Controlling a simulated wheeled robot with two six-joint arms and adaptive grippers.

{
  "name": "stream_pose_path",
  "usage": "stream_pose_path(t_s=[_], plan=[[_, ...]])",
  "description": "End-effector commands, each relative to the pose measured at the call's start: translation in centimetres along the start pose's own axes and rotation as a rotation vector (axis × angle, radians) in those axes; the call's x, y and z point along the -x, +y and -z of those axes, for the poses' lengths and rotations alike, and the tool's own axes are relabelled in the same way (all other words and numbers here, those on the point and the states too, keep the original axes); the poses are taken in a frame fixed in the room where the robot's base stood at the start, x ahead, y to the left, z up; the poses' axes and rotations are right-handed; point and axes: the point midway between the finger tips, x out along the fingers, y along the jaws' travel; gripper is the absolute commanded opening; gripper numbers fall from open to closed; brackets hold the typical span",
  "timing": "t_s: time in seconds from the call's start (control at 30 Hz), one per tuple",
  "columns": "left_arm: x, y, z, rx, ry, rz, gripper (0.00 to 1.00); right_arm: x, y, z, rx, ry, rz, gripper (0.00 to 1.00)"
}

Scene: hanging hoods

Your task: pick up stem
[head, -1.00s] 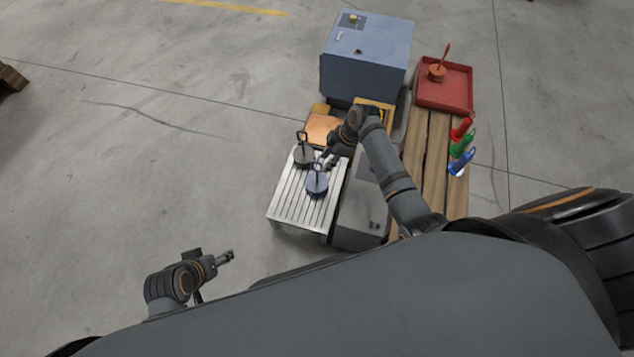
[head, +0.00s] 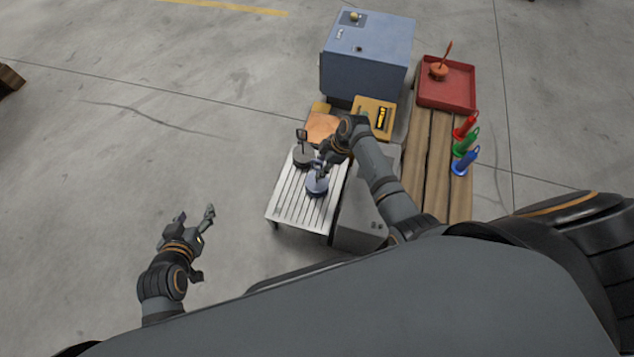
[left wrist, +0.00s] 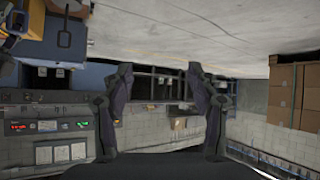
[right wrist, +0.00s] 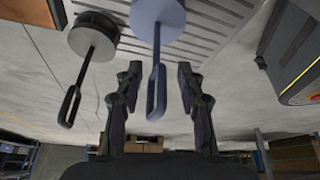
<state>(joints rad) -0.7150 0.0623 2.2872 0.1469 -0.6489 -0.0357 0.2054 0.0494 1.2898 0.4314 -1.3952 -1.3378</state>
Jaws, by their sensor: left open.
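A lavender-blue disc with an upright looped stem (head: 317,184) stands on a slatted metal rack (head: 284,208). In the right wrist view the blue stem (right wrist: 157,88) ends in a long loop. A grey disc with a dark looped stem (head: 302,155) stands beside it on the rack; it also shows in the right wrist view (right wrist: 94,35). My right gripper (head: 322,166) is at the blue stem; its open fingers (right wrist: 157,72) appear on either side of the loop, without visible contact. My left gripper (head: 197,213) is open and empty over the floor, left of the rack.
A grey box (head: 361,228) stands right of the rack. Behind are a copper-coloured plate (head: 321,127), a yellow unit (head: 385,108) and a blue cabinet (head: 367,60). A wooden pallet (head: 430,150) holds a red tray (head: 459,100) and red, green and blue pieces (head: 465,146). Floor left is open.

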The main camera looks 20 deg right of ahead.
Motion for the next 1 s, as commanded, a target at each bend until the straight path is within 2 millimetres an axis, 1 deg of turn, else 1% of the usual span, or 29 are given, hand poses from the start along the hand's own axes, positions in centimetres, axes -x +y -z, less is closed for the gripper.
stream_pose_path(t_s=[0.03,0.17,0.3,0.47,0.6,0.77,0.9,1.0], plan=[[-0.2,-0.1,1.2,-0.004,0.047,0.003,0.6,-0.3,0.0,-0.1,0.0,0.0,0.0,0.38],[-0.1,-0.2,4.5,-0.015,0.171,0.009,0.6,-0.8,0.1,-0.2,0.0,0.0,0.0,0.38],[0.4,-0.3,8.1,-0.027,0.309,0.015,0.6,-1.3,0.2,-0.3,0.0,0.0,0.0,0.38],[1.5,-0.2,12.0,-0.04,0.466,0.019,0.6,-1.9,0.3,-0.4,0.0,0.0,-0.001,0.38],[3.0,-0.1,15.4,-0.052,0.608,0.022,0.6,-2.3,0.4,-0.5,0.0,0.0,-0.002,0.38],[5.1,0.1,18.9,-0.067,0.769,0.023,0.6,-3.0,0.4,-0.6,0.0,0.0,-0.001,0.38],[7.4,0.3,21.6,-0.08,0.915,0.022,0.6,-3.7,0.4,-0.6,0.0,-0.001,0.0,0.38],[9.2,0.5,23.3,-0.089,1.013,0.021,0.6,-4.1,0.4,-0.6,0.001,-0.001,-0.001,0.38]])
